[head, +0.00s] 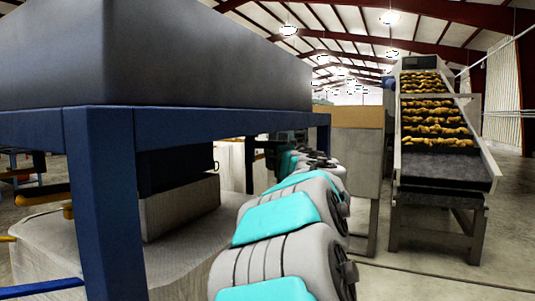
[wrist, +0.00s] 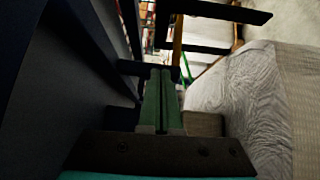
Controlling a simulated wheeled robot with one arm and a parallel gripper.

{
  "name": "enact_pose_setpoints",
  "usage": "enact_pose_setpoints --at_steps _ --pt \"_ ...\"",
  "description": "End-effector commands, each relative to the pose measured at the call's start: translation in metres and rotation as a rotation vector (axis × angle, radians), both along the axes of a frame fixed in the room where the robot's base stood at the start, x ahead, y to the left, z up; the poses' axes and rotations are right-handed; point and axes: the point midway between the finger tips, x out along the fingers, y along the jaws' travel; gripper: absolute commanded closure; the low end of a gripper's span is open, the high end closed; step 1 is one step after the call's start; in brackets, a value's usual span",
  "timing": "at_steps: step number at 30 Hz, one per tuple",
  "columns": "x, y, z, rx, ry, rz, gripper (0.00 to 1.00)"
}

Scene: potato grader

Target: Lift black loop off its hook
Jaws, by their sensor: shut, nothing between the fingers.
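My gripper (wrist: 162,100) shows in the wrist view as two green fingers side by side, pressed together with nothing between them. In the head view my arm reaches away along the right side of the blue frame, and I cannot make out the fingertips there. A small dark curved piece (head: 216,164) shows under the blue frame in the head view, beside a dark block. It is too small to tell whether it is the black loop or its hook. I cannot identify the loop in the wrist view, which is dark around the fingers.
A blue frame (head: 100,190) carrying a big dark box (head: 160,55) stands close on the left. A potato conveyor (head: 440,166) stands at the right, beside a grey cabinet (head: 356,155). Open floor lies at the lower right. A pale grained surface (wrist: 260,95) is right of the fingers.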

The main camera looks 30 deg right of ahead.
Motion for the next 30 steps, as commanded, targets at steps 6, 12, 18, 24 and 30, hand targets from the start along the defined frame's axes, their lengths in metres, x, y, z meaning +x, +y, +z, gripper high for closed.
enact_pose_setpoints --at_steps 6,12,18,24,30 --pt "0.026 -0.006 0.001 0.002 0.0 0.003 1.0" --pt "0.053 -0.014 0.004 0.002 -0.003 0.0 1.0" --pt "0.079 -0.019 0.005 0.0 -0.002 0.001 1.0" --pt "0.098 -0.034 0.006 0.003 -0.004 -0.002 1.0" --pt "0.107 -0.05 0.006 0.005 -0.001 -0.002 1.0"
